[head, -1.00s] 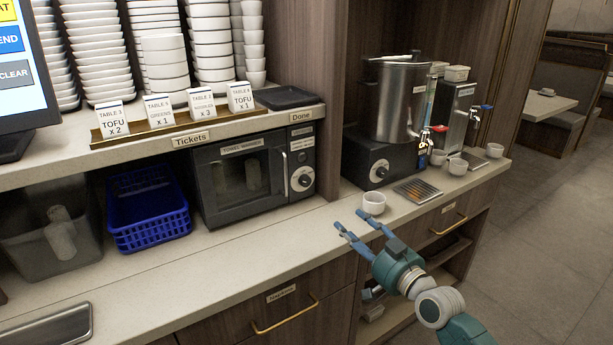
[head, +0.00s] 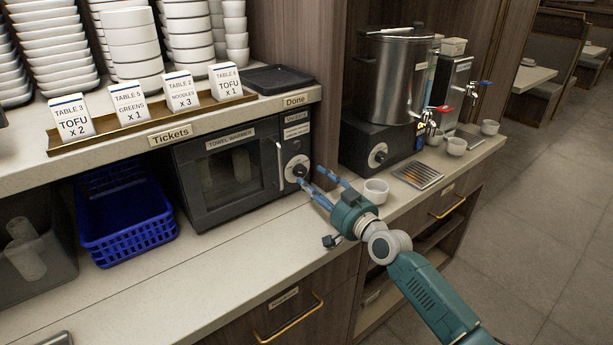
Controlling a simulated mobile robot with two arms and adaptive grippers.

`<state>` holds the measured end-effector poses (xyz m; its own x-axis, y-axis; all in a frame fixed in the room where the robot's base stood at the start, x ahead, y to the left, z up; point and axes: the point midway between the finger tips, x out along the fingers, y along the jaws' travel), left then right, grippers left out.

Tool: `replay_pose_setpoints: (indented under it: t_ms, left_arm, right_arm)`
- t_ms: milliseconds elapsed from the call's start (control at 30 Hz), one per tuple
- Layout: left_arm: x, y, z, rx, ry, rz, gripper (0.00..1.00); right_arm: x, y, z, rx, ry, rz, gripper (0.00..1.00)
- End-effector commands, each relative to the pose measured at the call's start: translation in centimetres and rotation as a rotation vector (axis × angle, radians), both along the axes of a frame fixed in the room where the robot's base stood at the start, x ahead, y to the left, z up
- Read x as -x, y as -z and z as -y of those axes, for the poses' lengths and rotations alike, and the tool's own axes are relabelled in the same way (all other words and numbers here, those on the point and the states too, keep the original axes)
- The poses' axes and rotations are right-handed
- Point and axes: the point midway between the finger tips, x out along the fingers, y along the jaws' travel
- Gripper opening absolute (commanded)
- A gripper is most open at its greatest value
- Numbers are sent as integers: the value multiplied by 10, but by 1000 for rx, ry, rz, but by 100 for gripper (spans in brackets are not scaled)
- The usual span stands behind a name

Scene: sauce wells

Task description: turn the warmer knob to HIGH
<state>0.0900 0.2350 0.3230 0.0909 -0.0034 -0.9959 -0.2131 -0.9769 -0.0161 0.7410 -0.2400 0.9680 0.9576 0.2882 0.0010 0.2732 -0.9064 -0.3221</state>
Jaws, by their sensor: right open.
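The towel warmer (head: 215,172) is a dark box with a window door and a pale vertical handle, standing under the shelf. Its knob (head: 298,168) is a dark knob on a round white dial at the right of its front. The knob's marks are too small to read. My right gripper (head: 310,176) is open and empty, with its blue fingertips at the lower right of the knob. I cannot tell whether a fingertip touches the dial. My left gripper is out of view.
A steel urn (head: 392,80) on a black base with its own knob stands to the right. A white cup (head: 375,191) sits close to the right gripper, on its right. A blue basket (head: 125,228) is left of the warmer. The counter front is clear.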

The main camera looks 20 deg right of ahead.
Motion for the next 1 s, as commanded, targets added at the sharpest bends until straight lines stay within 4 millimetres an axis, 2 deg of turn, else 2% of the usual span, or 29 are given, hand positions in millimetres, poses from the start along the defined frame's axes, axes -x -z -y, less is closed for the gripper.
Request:
replay_pose_setpoints:
  t_ms: [100,233,633,867,1000]
  left_arm:
    - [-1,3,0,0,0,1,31]
    - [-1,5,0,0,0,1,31]
    - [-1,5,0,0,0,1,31]
    - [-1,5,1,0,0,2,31]
    - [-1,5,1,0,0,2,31]
  right_arm:
    - [-20,-1,-6,-1,1,2,47]
    - [-34,0,-10,0,0,0,47]
    - [-41,0,-12,2,0,1,47]
    - [-41,0,-12,2,0,1,2]
    - [-41,0,-12,-1,0,0,2]
